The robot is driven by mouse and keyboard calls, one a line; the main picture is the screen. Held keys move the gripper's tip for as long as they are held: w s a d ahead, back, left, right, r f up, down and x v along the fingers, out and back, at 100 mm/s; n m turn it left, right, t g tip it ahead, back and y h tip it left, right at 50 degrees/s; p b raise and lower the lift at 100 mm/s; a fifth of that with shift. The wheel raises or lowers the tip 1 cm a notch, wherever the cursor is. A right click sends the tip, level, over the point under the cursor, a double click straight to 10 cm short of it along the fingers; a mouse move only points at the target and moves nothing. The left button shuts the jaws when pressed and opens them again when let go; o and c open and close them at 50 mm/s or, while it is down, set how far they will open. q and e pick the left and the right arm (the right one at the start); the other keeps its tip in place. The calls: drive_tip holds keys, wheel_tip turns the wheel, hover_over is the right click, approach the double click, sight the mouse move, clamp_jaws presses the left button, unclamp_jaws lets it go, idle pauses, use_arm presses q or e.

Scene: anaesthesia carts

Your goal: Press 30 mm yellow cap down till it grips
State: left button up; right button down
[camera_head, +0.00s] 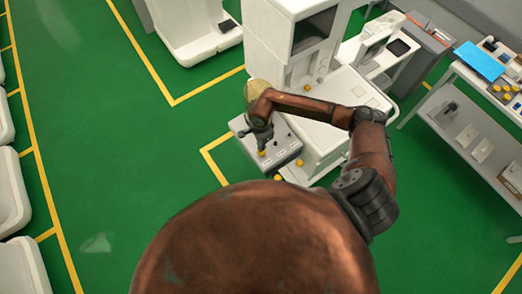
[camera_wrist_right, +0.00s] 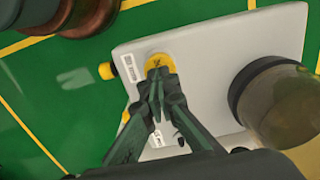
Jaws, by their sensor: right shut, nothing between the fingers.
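A yellow cap (camera_wrist_right: 158,61) sits on the light grey top of the cart unit (camera_wrist_right: 205,45) in the right wrist view, beside a small white label too small to read. My right gripper (camera_wrist_right: 157,76) is shut and empty. Its fingertips point at the cap and overlap its near edge; I cannot tell whether they touch. In the head view my right gripper (camera_head: 262,144) hangs over the grey top, with a yellow cap (camera_head: 261,154) at its tips. Cap size and seating are not clear. My left gripper is not in view.
Another yellow cap (camera_wrist_right: 107,71) sticks out at the unit's side. The white anaesthesia cart (camera_head: 325,135) stands right beside the unit. A white table (camera_head: 475,85) with a blue sheet (camera_head: 480,60) and small parts is at the right. Green floor (camera_head: 110,140) is clear to the left.

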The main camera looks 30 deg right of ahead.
drive_tip(key=shift+f+b, duration=1)
idle(0.3)
drive_tip(key=shift+r, duration=0.1)
idle(0.5)
drive_tip(key=shift+r+p, duration=1.7)
drive_tip(key=shift+r, duration=1.75)
drive_tip(key=shift+r, duration=0.15)
wheel_tip(320, 180, up, 12)
